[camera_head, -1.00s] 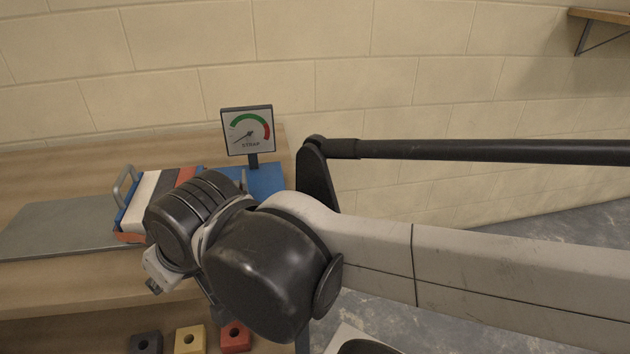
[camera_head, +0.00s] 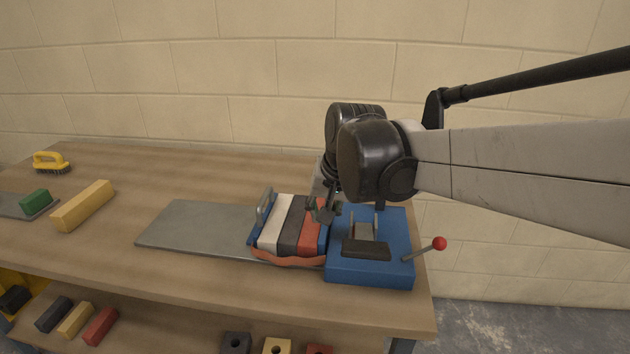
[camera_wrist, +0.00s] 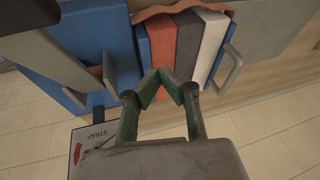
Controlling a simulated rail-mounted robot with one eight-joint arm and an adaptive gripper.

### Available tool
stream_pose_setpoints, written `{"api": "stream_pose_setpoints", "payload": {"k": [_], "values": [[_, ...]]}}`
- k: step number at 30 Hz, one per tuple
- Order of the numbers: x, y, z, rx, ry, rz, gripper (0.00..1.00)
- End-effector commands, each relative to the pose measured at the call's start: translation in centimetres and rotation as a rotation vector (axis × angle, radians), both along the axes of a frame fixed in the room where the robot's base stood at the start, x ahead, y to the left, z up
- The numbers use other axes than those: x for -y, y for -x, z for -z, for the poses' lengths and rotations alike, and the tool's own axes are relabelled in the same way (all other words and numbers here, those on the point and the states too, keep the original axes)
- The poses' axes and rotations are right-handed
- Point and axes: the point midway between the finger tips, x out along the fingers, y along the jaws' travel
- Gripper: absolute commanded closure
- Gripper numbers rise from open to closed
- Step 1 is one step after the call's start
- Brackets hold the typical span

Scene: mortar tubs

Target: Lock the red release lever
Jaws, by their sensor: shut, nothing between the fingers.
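The red release lever (camera_head: 439,243) is a thin metal rod with a red ball knob, sticking out up and to the right from the right side of a blue base (camera_head: 372,272). My gripper (camera_head: 322,212) is shut and empty above the right part of a stack of white, dark and red slabs (camera_head: 292,226), left of the blue base and apart from the lever. In the wrist view, its green-padded fingertips (camera_wrist: 168,84) meet in front of the striped stack (camera_wrist: 187,45). The lever's knob does not show in the wrist view.
A strap gauge (camera_wrist: 95,140) stands at the blue base, hidden by my arm in the head view. A grey plate (camera_head: 190,228) lies left of the stack. A yellow bar (camera_head: 83,206) and brush (camera_head: 50,163) are farther left. Coloured blocks sit on a lower shelf.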

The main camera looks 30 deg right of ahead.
Motion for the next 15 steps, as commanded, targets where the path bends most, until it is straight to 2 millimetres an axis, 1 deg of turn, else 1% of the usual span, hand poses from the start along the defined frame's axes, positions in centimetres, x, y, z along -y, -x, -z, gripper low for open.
{"api": "stream_pose_setpoints", "payload": {"k": [1,3,11,12,15], "values": [[1.7,-0.3,-0.4,-0.012,-0.022,0.050,1.00],[3.6,-0.6,-0.5,-0.028,-0.058,0.114,1.00],[10.3,-0.7,-0.4,-0.075,-0.175,0.320,1.00],[11.3,-0.6,-0.4,-0.081,-0.192,0.350,1.00],[12.8,0.7,0.2,-0.097,-0.244,0.409,1.00]]}}
